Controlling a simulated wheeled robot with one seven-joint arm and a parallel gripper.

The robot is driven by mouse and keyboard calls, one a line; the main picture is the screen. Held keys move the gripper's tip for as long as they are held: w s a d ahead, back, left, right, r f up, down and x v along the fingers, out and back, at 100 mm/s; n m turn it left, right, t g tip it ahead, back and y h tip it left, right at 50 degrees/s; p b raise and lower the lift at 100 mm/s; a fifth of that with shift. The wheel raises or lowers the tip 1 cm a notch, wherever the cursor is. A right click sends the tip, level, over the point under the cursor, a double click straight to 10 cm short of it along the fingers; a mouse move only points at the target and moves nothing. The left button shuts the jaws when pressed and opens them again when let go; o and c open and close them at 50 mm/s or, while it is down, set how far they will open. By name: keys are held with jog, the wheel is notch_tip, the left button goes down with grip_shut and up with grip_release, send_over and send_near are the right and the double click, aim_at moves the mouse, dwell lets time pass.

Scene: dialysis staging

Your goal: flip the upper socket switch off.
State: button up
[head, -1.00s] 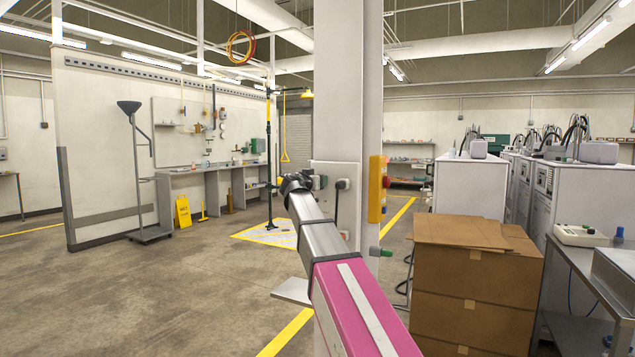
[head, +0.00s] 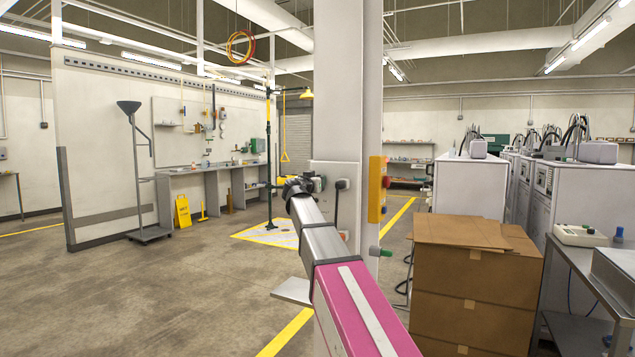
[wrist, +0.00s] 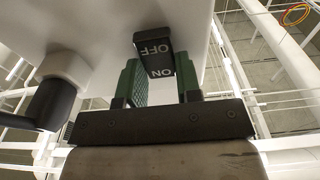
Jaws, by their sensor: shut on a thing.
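The switch (wrist: 158,58) is a dark rocker marked OFF and ON, with its lettering upside down in the wrist view. It sits on the pale face of a socket unit. My gripper (wrist: 157,82) has its green fingers on either side of the switch and is shut on it. In the head view my gripper (head: 319,184) is at the plate on the column (head: 347,80), and my wrist hides the switch there. A black plug (wrist: 50,103) sits in a round white socket to the left in the wrist view.
Another dark plug (head: 342,184) with a hanging cable is on the column plate. A yellow box (head: 376,188) is fixed to the column's right side. Stacked cardboard boxes (head: 465,290) stand to the right of my arm. Open floor lies to the left.

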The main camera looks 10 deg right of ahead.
jog(key=shift+s+f+t+h, duration=0.1)
jog(key=shift+f+t+h, duration=0.3)
jog(key=shift+t+h, duration=0.45)
jog(key=shift+t, duration=0.25)
jog(key=o, duration=0.9)
jog(key=v, duration=1.1)
